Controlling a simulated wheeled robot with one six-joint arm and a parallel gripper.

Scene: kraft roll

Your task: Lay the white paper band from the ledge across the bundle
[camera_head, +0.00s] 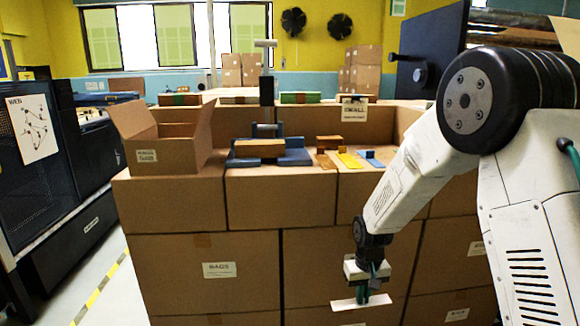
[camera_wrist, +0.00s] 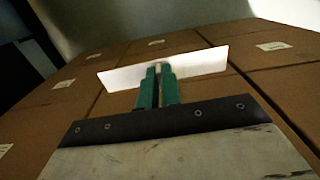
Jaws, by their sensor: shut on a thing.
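The white paper band (camera_head: 346,304) is a flat strip held level in front of the lower boxes in the head view. My gripper (camera_head: 371,288) is shut on it. In the wrist view the green fingers (camera_wrist: 160,76) pinch the band (camera_wrist: 206,61) near its middle, and both ends stick out sideways. A brown bundle (camera_head: 259,148) lies in a blue holder (camera_head: 294,157) on top of the box stack. My gripper is below it and to its right, well apart. I cannot tell which surface is the ledge.
An open carton (camera_head: 180,156) stands left of the holder. Right of it are a small brown block (camera_head: 329,143), a yellow piece (camera_head: 349,160) and a blue piece (camera_head: 371,159). A stack of large boxes (camera_head: 255,272) fills the middle. Dark machinery stands at left.

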